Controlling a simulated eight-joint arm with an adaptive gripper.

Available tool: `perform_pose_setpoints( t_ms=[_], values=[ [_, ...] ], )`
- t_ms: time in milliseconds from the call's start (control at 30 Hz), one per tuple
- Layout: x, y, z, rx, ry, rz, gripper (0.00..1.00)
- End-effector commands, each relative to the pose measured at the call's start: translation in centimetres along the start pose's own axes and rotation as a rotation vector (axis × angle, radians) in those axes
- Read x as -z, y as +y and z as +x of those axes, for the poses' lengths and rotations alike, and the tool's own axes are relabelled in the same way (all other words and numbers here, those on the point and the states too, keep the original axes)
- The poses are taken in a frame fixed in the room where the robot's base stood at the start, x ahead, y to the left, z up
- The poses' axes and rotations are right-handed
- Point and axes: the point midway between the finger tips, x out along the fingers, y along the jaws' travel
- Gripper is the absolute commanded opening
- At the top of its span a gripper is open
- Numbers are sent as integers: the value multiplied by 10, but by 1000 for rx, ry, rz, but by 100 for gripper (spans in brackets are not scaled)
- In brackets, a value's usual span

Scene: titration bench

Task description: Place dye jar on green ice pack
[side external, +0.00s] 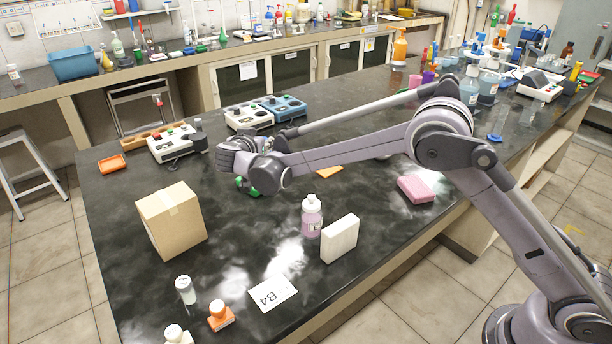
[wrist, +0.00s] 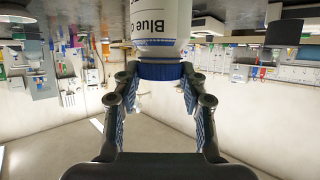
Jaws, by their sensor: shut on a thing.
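The dye jar (wrist: 162,25), white with a label reading "Blue" and a blue cap (wrist: 160,71), is at the top of the wrist view. My gripper (wrist: 159,77) has its two fingers closed on the sides of the cap. In the side view my gripper (side external: 240,160) hangs over the left-middle of the dark bench, and the jar cannot be made out there. A small green patch (side external: 243,187) shows just below my gripper. It is mostly hidden by the arm, and I cannot tell whether it is the green ice pack.
A cardboard box (side external: 170,222), a pink bottle (side external: 311,217) and a white block (side external: 340,239) stand nearer the front. A pink sponge (side external: 416,189) lies to the right.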

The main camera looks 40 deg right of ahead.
Motion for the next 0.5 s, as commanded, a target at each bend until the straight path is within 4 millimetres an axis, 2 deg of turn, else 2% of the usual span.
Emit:
perform_pose_setpoints(
  t_ms=[100, 133, 200, 500],
  values=[
    [-3, 0, 1, 0, 1, 0, 0],
    [-3, 0, 1, 0, 0, 0, 51],
    [-2, 0, 1, 0, 0, 0, 65],
    [-2, 0, 1, 0, 0, 0, 65]
  ],
)
